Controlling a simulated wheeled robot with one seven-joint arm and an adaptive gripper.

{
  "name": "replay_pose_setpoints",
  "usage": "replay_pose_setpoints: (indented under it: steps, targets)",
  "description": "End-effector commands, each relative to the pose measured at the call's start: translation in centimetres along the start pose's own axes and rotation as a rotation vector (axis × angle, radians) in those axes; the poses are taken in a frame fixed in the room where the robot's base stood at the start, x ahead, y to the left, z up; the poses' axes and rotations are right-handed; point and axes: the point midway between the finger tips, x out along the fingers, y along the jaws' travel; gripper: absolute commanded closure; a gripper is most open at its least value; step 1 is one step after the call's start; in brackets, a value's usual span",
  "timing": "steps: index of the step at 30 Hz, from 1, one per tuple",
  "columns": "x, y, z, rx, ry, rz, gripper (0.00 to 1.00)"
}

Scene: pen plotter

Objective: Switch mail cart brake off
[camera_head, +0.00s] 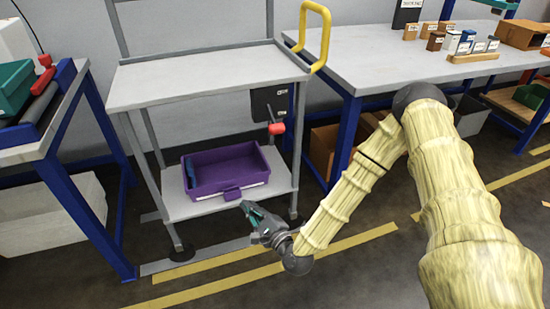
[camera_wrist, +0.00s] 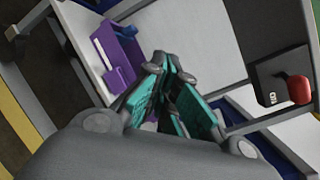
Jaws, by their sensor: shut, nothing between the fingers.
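The mail cart (camera_head: 190,76) is a grey two-shelf trolley with a yellow push handle (camera_head: 326,36) at its right end. A dark brake box (camera_head: 268,103) with small white labels hangs under the top shelf at the right. A lever with a red knob (camera_head: 277,128) sticks out from it, low on the box. In the wrist view, the red knob (camera_wrist: 299,89) and the brake box (camera_wrist: 270,76) are at the right. My gripper (camera_head: 246,207) is shut and empty, in front of the lower shelf, below and apart from the knob.
A purple bin (camera_head: 225,170) sits on the cart's lower shelf, close behind my gripper. A blue-legged bench (camera_head: 40,115) stands at the left, another (camera_head: 375,65) at the right with small boxes. The floor in front of the cart has yellow lines and is clear.

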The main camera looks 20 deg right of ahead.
Motion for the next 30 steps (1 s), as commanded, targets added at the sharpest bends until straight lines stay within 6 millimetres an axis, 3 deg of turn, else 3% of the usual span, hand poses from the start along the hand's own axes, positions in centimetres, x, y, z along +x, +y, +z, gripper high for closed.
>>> replay_pose_setpoints:
  steps: [1, 6, 15, 21, 30]
  targets:
    - [0.6, -0.3, -1.5, 0.068, -0.026, -0.069, 1.0]
    - [1.8, -4.6, -3.3, 0.312, -0.155, -0.281, 1.0]
    - [1.1, -10.8, -5.8, 0.608, -0.404, -0.515, 1.0]
    - [0.6, -12.3, -6.1, 0.668, -0.471, -0.557, 1.0]
    - [0.6, -12.4, -6.1, 0.671, -0.473, -0.558, 1.0]
